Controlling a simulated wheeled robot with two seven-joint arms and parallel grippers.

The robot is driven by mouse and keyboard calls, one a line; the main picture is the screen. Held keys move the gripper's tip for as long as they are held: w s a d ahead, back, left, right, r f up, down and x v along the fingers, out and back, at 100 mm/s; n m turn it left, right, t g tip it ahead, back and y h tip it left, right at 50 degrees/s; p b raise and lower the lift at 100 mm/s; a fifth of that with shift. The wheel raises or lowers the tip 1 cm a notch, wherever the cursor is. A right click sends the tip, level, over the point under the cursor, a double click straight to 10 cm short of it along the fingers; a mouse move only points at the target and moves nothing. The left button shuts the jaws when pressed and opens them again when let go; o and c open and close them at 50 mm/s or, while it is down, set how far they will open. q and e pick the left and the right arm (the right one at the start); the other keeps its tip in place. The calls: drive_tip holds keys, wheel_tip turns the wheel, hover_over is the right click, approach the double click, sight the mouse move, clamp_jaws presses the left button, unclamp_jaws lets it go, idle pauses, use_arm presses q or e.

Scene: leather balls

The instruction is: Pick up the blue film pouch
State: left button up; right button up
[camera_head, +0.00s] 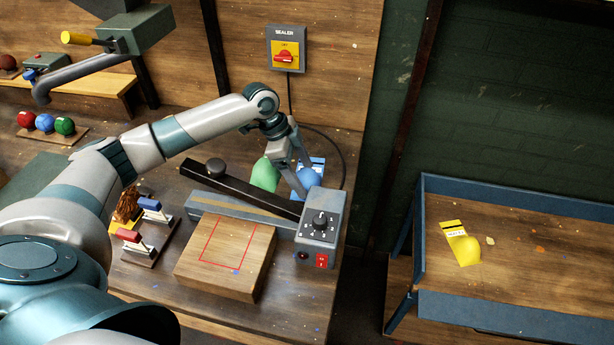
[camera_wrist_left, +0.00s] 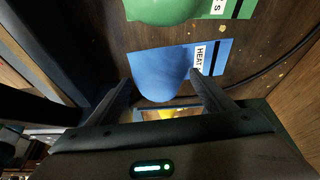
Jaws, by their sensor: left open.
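The blue film pouch (camera_head: 308,179) lies on the workbench behind the sealer's control box, partly hidden by my left gripper. In the left wrist view the pouch (camera_wrist_left: 162,73) shows its rounded bulge and a white label reading "HEAT". My left gripper (camera_head: 305,180) is open, reaching down at the pouch. In the wrist view its fingertips lie on either side of the bulge; I cannot tell whether they touch it. My right gripper is not in view.
A green pouch (camera_head: 265,175) lies close to the left of the blue one. The sealer's black bar (camera_head: 240,188) and control box (camera_head: 321,216) stand in front. A wooden block (camera_head: 226,257) is nearer. A yellow pouch (camera_head: 464,245) lies on the blue-edged cart (camera_head: 515,314).

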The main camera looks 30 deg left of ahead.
use_arm(q)
drive_tip(key=shift+d+f, duration=0.2)
drive_tip(key=shift+f, duration=0.45)
drive_tip(key=c, duration=1.3)
drive_tip(key=shift+r, duration=0.15)
drive_tip(key=shift+c, duration=0.2)
drive_tip(key=shift+r+p, duration=0.6)
drive_tip(key=shift+p, duration=0.15)
drive_tip(key=r+p, duration=0.2)
drive_tip(key=d+r+p, duration=0.1)
drive_tip(key=r+p, duration=0.1)
drive_tip(key=shift+w, duration=0.3)
drive_tip(key=w+d+r+p, duration=0.5)
drive_tip(key=d, duration=0.4)
drive_tip(key=shift+w+r, duration=0.25)
drive_tip(key=shift+r, duration=0.05)
